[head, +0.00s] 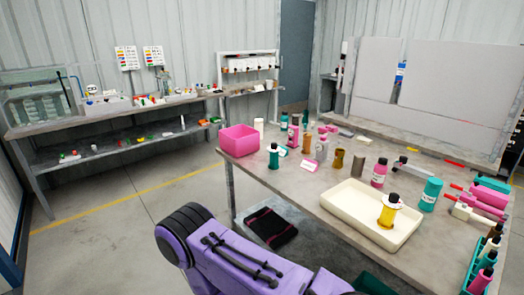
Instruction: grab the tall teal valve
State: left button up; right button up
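Several teal items stand on the workbench, and I cannot tell for sure which one is the tall teal valve. A slim upright teal piece with a black top and pale collar (273,158) stands near the bench's left edge. A smaller teal piece (283,122) stands behind it. A wide teal cylinder (430,195) stands upright right of the cream tray. A purple link of my arm fills the lower middle in front of the bench. Neither gripper shows.
A shelf bench (120,112) stands at the back left. The left floor is clear.

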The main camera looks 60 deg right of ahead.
aim_at(273, 165)
jog(key=z, duration=0.35)
jog(key=i, duration=1.85)
jog(key=z, duration=1.65)
jog(key=i, duration=0.9)
jog(key=z, duration=1.05)
